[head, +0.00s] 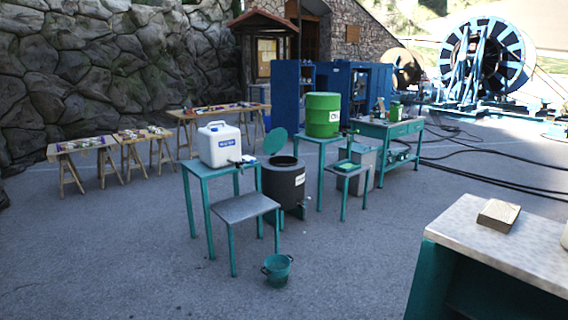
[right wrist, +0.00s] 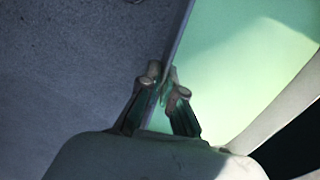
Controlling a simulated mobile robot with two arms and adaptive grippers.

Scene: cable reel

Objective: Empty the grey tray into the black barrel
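The black barrel (head: 284,188) stands on the ground near the middle of the head view, with a white label and a small tap low on its front. A round green lid (head: 275,140) is tilted up above its rim. I cannot make out the grey tray in the head view. In the right wrist view my right gripper (right wrist: 165,84) has its fingertips on either side of the edge of a pale green surface (right wrist: 245,65). I cannot tell what this surface is or whether the fingers hold its edge. My left gripper is in neither view.
A white canister (head: 219,146) stands on a green table beside the barrel, with a grey-topped low table (head: 245,208) in front. A green bucket (head: 277,269) is on the ground. A green drum (head: 323,115) stands behind. A metal-topped table (head: 520,248) fills the lower right.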

